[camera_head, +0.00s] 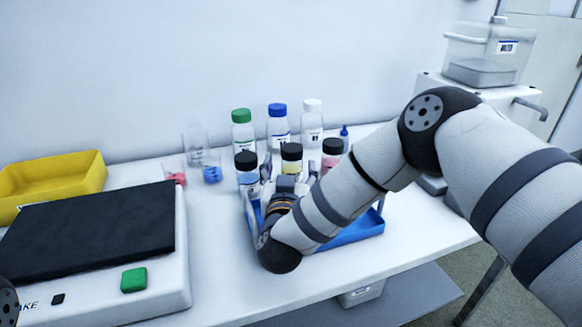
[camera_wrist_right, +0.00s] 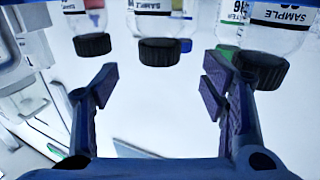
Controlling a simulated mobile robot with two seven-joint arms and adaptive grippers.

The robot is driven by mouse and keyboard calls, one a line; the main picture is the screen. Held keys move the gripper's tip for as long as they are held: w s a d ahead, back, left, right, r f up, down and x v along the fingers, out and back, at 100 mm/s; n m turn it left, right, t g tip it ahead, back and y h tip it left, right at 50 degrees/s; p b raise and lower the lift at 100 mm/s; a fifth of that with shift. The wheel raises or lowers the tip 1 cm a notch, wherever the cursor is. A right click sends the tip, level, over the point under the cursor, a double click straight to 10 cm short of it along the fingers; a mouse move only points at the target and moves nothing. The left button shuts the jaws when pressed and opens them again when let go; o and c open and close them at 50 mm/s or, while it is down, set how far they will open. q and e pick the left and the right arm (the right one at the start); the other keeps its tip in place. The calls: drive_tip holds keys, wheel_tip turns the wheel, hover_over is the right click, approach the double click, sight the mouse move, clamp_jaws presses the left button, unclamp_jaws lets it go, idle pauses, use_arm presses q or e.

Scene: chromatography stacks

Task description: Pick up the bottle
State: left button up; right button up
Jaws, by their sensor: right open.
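Three black-capped bottles stand in a row in the head view: one with a bluish band (camera_head: 247,180), a middle one with a yellowish band (camera_head: 291,167), and one with a pink band (camera_head: 331,160). My right gripper (camera_head: 288,184) is at the front of this row, partly hidden by its own wrist. In the right wrist view, which looks inverted, my right gripper (camera_wrist_right: 160,88) is open and empty. The black cap (camera_wrist_right: 159,51) of the middle bottle shows beyond the gap between its fingers, apart from both. Another black cap (camera_wrist_right: 260,70) is near the right-hand finger. My left gripper is out of view.
Green-capped (camera_head: 242,132), blue-capped (camera_head: 278,127) and white-capped (camera_head: 312,125) bottles stand behind. A blue tray (camera_head: 352,233) lies under my right arm. Two small beakers, one pink (camera_head: 174,177) and one blue (camera_head: 212,174), stand left. A shaker (camera_head: 95,235) and yellow tray (camera_head: 60,180) occupy the table's left.

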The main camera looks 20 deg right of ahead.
sight(291, 154)
drive_tip(key=b+x, duration=0.1)
drive_tip(key=x, duration=0.6)
drive_tip(key=shift+w, duration=0.1)
drive_tip(key=shift+w+d+r, duration=0.1)
drive_tip(key=shift+w+r, duration=0.05)
drive_tip(key=shift+w, duration=0.05)
drive_tip(key=shift+r, duration=0.1)
drive_tip(key=c, duration=1.4)
